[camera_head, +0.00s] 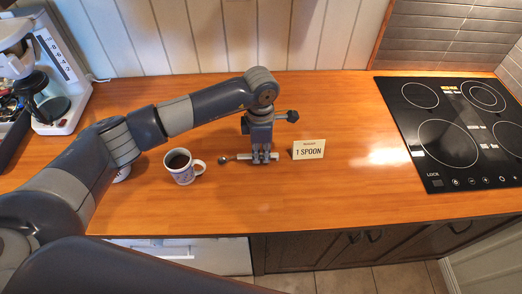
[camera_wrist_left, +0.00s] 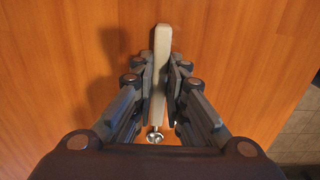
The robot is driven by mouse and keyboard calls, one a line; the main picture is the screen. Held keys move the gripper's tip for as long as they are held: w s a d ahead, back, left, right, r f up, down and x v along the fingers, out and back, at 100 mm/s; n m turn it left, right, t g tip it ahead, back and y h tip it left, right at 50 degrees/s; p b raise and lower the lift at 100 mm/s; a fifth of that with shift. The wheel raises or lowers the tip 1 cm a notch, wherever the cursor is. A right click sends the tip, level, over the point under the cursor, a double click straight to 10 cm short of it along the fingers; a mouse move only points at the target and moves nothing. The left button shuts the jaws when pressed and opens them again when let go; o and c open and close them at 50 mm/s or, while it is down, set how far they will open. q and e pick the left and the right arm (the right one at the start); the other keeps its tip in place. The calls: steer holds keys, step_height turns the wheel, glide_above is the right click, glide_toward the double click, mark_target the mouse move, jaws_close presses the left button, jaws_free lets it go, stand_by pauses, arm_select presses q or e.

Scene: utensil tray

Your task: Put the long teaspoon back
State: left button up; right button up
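The long teaspoon lies across the counter's middle in the head view, its small round bowl (camera_head: 223,160) to the left of my left gripper (camera_head: 261,157). In the left wrist view, its pale, thick handle (camera_wrist_left: 162,45) runs between the two fingers of the left gripper (camera_wrist_left: 161,65), with the shiny bowl (camera_wrist_left: 155,137) towards the palm. The fingers point down and stand close on both sides of the handle. I cannot tell whether both pads press on it. The gripper is low, at or just above the wood. My right gripper is not in view.
A white mug (camera_head: 183,170) of dark drink stands left of the teaspoon. A small sign reading "1 SPOON" (camera_head: 308,150) stands close on the right. A black cooktop (camera_head: 450,145) is further right, a coffee machine (camera_head: 55,80) at the left. The counter (camera_head: 350,195) is clear in front.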

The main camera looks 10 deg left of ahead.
mark_target(261, 154)
arm_select(q)
steer(key=o, duration=0.4)
steer(key=shift+c, duration=0.2)
step_height(261, 154, up, 12)
steer(key=b, duration=0.4)
steer(key=shift+r, duration=0.15)
